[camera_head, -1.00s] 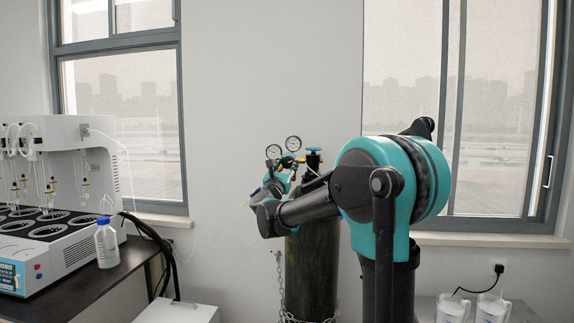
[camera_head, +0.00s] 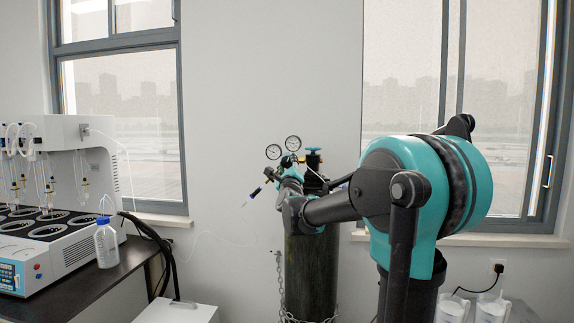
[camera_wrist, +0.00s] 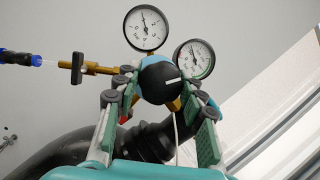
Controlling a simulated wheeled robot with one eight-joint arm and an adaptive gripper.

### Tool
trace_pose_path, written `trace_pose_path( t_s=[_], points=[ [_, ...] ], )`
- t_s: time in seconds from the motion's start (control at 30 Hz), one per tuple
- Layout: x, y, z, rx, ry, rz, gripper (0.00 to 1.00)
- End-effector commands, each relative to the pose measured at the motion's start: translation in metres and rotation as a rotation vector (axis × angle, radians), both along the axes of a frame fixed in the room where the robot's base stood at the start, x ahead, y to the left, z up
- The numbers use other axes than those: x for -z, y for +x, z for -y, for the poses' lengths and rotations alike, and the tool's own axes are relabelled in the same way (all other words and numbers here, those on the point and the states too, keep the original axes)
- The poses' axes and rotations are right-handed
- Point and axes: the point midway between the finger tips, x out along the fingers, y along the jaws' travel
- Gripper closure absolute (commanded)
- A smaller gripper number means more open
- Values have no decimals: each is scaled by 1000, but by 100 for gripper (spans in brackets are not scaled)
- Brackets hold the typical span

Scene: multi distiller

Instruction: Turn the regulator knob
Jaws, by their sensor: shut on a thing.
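The regulator knob (camera_wrist: 158,80) is dark and round with a white mark on its face, in the middle of the wrist view. My gripper (camera_wrist: 160,85) has one finger on each side of the knob and is shut on it. In the head view my gripper (camera_head: 286,184) is at the regulator, in front of the gas cylinder (camera_head: 310,260); the knob is hidden there behind my arm. Two round gauges stand above the knob, the left gauge (camera_wrist: 146,28) and the right gauge (camera_wrist: 194,59). They also show in the head view, the left gauge (camera_head: 273,152) and the right gauge (camera_head: 293,143).
A brass outlet valve (camera_wrist: 78,68) with a blue tube fitting (camera_wrist: 36,60) extends left of the knob. A teal cylinder valve (camera_head: 313,151) tops the cylinder. A chain (camera_head: 281,290) hangs at the cylinder. A distiller (camera_head: 60,180) and a bottle (camera_head: 106,242) stand on the dark bench at left.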

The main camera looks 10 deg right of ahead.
Motion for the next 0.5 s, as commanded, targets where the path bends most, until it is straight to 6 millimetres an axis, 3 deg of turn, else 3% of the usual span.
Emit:
trace_pose_path(
  t_s=[0.5],
  points=[
    [0, 0, 1, 0, -243, -79, 89]
  ],
)
